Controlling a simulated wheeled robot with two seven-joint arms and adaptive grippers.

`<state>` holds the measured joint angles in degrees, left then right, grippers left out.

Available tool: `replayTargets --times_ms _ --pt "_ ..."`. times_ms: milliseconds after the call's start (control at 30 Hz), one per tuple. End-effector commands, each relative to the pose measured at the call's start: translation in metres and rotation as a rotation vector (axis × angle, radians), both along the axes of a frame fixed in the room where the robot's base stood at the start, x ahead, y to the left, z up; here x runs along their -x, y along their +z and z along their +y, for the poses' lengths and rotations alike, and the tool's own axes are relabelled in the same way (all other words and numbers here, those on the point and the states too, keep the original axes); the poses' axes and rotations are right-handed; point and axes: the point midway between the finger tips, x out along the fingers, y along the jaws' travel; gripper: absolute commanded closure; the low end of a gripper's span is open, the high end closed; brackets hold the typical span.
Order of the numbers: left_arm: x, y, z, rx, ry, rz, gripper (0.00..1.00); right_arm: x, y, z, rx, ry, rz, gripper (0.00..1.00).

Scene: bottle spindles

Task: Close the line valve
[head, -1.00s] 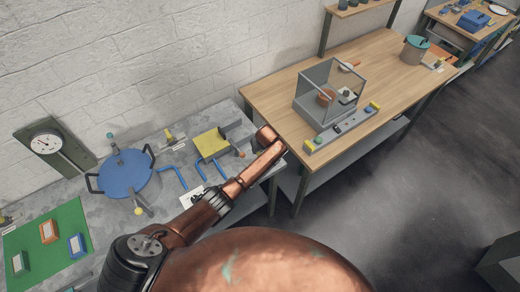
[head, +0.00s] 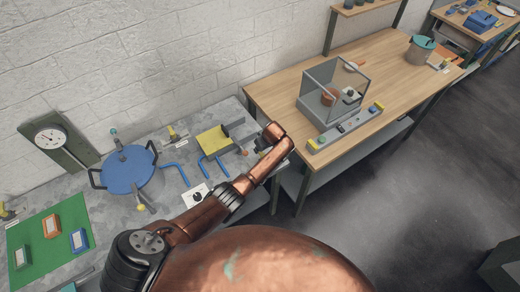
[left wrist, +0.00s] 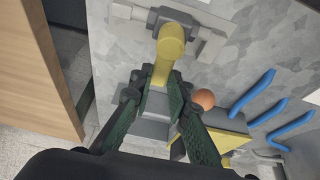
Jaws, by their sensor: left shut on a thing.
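The line valve (left wrist: 160,18) has a grey body and pipe and a yellow lever handle (left wrist: 169,50), seen in the left wrist view. It lies at the right end of the grey bench, mostly hidden by my arm in the head view. My left gripper (left wrist: 160,85) has its green-padded fingers closed on the yellow lever. In the head view this gripper (head: 262,144) is small and partly hidden by my copper wrist. My right gripper is not in view.
An orange ball (left wrist: 203,98), a yellow plate (left wrist: 235,138) and blue hooks (left wrist: 268,115) lie close beside the gripper. A blue-lidded pot (head: 128,168) and green mat (head: 50,240) are further left. A wooden table (head: 285,85) carries a clear-walled box (head: 335,90).

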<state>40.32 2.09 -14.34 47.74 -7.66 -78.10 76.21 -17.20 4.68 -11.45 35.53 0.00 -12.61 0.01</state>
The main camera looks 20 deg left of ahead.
Motion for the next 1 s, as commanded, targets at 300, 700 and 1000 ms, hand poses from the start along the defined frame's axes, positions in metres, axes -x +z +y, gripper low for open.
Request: replayTargets --times_ms 300,700,1000 --pt "0.000 0.000 0.001 -0.001 0.000 0.001 0.67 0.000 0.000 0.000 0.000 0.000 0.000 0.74" --pt "0.002 0.010 -0.005 0.001 -0.003 -0.002 0.67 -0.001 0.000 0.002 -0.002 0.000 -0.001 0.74" --pt "0.015 0.064 -0.022 0.002 -0.002 -0.003 0.67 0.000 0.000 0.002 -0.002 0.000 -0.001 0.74"
